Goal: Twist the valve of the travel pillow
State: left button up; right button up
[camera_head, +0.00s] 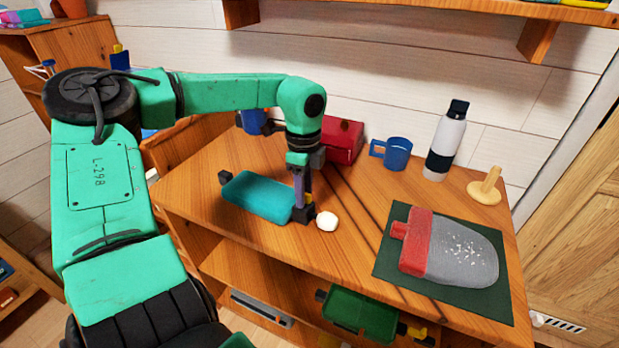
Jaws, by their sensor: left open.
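What looks like the travel pillow is a rounded grey piece (465,252) with white specks and a red end band, lying flat on a dark green mat (390,268) at the right of the desk. A short red stub, apparently its valve (398,230), sticks out of the band toward the left. My left gripper (305,208) is open and points down at the desk's middle, well to the left of the pillow. Its fingertips are beside the right end of a teal block (257,195), close to a small white round object (327,221). Whether they touch either is unclear. My right gripper is out of view.
A blue mug (392,153), a white bottle with black bands (446,142) and a wooden peg stand (486,187) stand behind the mat. A red box (344,139) is behind my gripper. A wooden shelf overhangs above. The desk between the white object and mat is clear.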

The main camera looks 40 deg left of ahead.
pick_arm(q)
jog(key=shift+a, duration=0.2)
jog(key=shift+c, duration=1.2)
grip_shut()
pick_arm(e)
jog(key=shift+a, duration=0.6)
pick_arm(q)
jog(key=shift+f, duration=0.15)
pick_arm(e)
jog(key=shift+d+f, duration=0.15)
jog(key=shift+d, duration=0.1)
